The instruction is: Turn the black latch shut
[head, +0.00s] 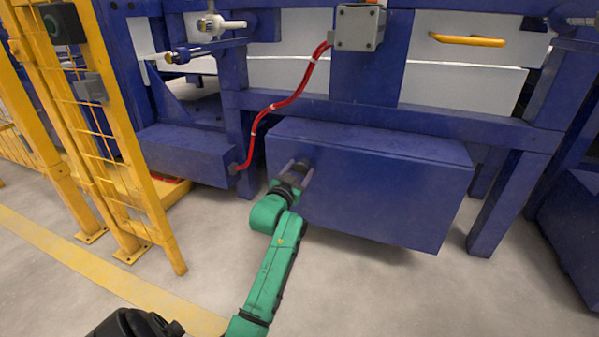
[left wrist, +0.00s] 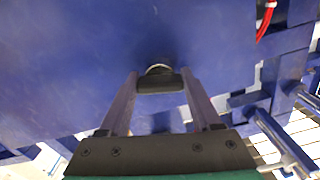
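The black latch (left wrist: 160,82) sits on the face of a large blue box, between the fingertips of my left gripper in the left wrist view. Its dark bar lies crosswise and spans most of the gap, with a round metallic rim behind it. My left gripper (left wrist: 160,76) has its two fingers apart, one at each end of the bar; whether they touch it is unclear. In the head view, my left gripper (head: 299,172) is at the upper left of the box front and the latch is small there. My right gripper is not in view.
The blue box (head: 390,195) hangs under a blue frame. A red cable (head: 272,108) runs left of it to a smaller blue box (head: 185,152). A yellow fence (head: 125,140) stands at the left. Grey floor in front is clear.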

